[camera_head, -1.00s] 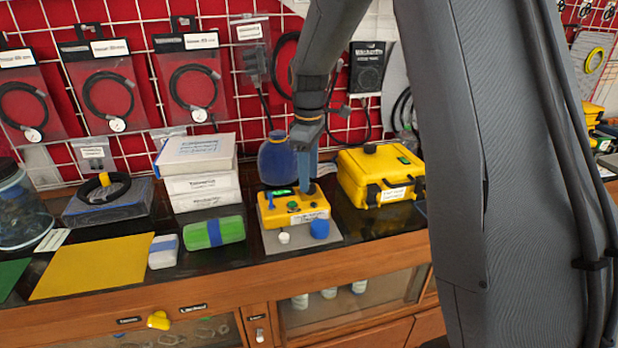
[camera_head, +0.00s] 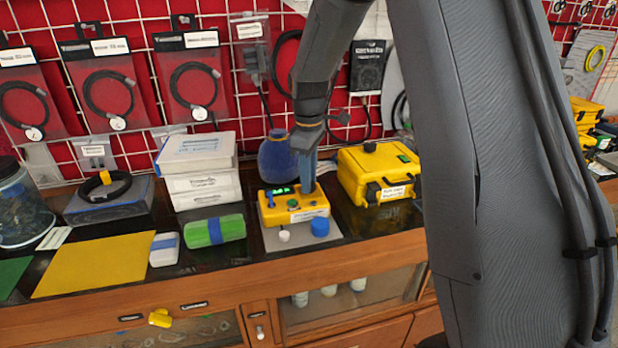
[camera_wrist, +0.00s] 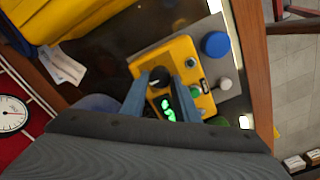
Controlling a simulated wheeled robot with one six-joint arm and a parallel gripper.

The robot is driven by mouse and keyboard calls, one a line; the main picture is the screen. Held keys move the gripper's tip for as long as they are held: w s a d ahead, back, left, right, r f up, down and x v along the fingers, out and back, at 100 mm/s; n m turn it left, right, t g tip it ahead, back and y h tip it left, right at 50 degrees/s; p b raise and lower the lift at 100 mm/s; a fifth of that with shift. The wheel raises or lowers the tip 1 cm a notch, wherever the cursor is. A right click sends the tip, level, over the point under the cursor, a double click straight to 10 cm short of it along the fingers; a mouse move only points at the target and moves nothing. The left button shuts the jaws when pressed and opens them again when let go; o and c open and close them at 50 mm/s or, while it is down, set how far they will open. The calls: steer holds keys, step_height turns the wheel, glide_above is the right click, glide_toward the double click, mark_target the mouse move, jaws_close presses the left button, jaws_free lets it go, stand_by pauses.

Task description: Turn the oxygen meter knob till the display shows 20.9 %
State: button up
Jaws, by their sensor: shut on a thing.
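The oxygen meter is a yellow box (camera_head: 285,212) on a grey plate on the dark bench. In the wrist view the yellow box (camera_wrist: 182,48) lies in front of my gripper. Its black knob (camera_wrist: 159,74) stands between the two blue fingers of my gripper (camera_wrist: 162,79), which are shut on it. In the head view my gripper (camera_head: 307,190) reaches down onto the box and hides the knob. The small display (camera_wrist: 168,106) shows green digits beside the knob, too blurred and turned to read. It also glows green in the head view (camera_head: 283,191).
A blue round cap (camera_head: 320,227) and a white knob (camera_head: 284,236) stand in front of the meter. A yellow case (camera_head: 372,180) is close on the right, a blue round vessel (camera_head: 277,157) behind. A green-and-blue block (camera_head: 214,231) lies left.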

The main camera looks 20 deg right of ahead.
steer(key=m+p, duration=0.1)
steer(key=m, duration=0.3)
steer(key=shift+m+p, duration=0.5)
steer(key=shift+m, duration=1.2)
steer(key=shift+w, duration=0.1)
steer(key=o, duration=1.1)
steer(key=shift+c, duration=0.2)
steer(key=shift+r+b, duration=0.9)
steer(key=shift+r, duration=3.05)
